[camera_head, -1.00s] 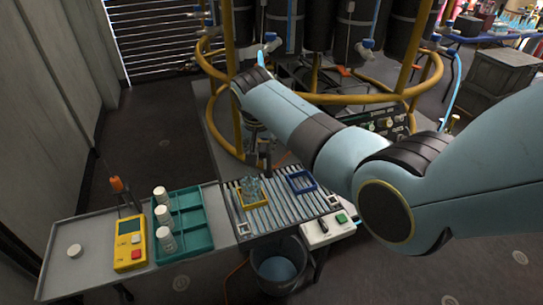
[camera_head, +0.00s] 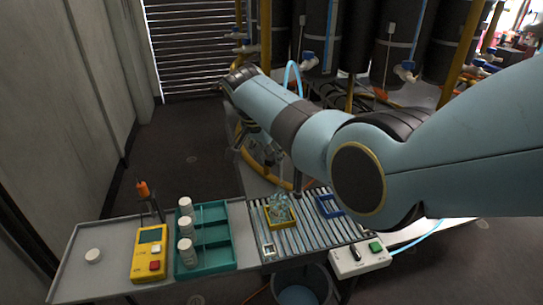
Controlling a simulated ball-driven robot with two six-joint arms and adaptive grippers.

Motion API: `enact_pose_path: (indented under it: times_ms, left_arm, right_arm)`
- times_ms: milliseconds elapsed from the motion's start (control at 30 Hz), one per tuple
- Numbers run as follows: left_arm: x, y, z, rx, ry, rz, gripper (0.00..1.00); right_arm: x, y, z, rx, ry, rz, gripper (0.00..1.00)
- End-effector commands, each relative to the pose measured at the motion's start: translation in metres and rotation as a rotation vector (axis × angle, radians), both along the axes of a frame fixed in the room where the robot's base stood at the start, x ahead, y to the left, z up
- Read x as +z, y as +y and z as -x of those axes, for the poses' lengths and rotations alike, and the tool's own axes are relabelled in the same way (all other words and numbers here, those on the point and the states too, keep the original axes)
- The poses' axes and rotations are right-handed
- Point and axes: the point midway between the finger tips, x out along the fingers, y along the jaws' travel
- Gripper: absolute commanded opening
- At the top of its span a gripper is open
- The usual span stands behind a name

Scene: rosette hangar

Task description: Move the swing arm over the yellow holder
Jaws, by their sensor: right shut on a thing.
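The yellow holder (camera_head: 293,226) lies on the slatted bench, with clear glassware standing in it. My right arm crosses from the right, and its gripper (camera_head: 246,138) is behind and left of the yellow holder, pointing down beside the yellow frame. It is shut on what seems to be part of the swing arm, but the grip is small and dark. The rest of the swing arm is mostly hidden behind my arm. A dark upright piece (camera_head: 298,181) shows just below my arm, behind the holders; I cannot tell if it belongs to the swing arm. My left gripper is not in view.
A blue holder (camera_head: 341,212) lies right of the yellow one. A green tray (camera_head: 218,257) with white bottles, a yellow meter (camera_head: 149,252) and a white cap (camera_head: 93,256) are at the left. A switch box (camera_head: 359,258) and a bucket (camera_head: 301,293) are in front.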

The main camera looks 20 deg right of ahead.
Motion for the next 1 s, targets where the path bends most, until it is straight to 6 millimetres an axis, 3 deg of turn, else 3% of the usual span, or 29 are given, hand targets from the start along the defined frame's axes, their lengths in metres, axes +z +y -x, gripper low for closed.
enact_pose_path:
  times_ms: [167, 200, 367, 733, 867, 1000]
  left_arm:
    - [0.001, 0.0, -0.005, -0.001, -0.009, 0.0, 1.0]
    - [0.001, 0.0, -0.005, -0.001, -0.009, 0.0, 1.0]
    - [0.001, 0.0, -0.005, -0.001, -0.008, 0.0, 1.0]
    - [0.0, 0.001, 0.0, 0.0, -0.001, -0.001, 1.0]
    - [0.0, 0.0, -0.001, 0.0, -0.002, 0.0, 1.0]
    - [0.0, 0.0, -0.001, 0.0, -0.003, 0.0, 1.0]
  right_arm:
    - [-0.001, -0.003, 0.002, -0.005, 0.003, 0.005, 0.0]
    - [-0.001, -0.003, 0.001, -0.005, 0.004, 0.005, 0.24]
    - [-0.001, -0.003, 0.001, -0.004, 0.002, 0.005, 0.44]
    - [0.007, 0.0, 0.0, -0.001, -0.004, 0.003, 0.44]
    - [0.025, 0.008, 0.005, -0.001, -0.004, 0.001, 0.44]
    - [0.055, 0.019, 0.012, -0.002, -0.004, 0.0, 0.44]
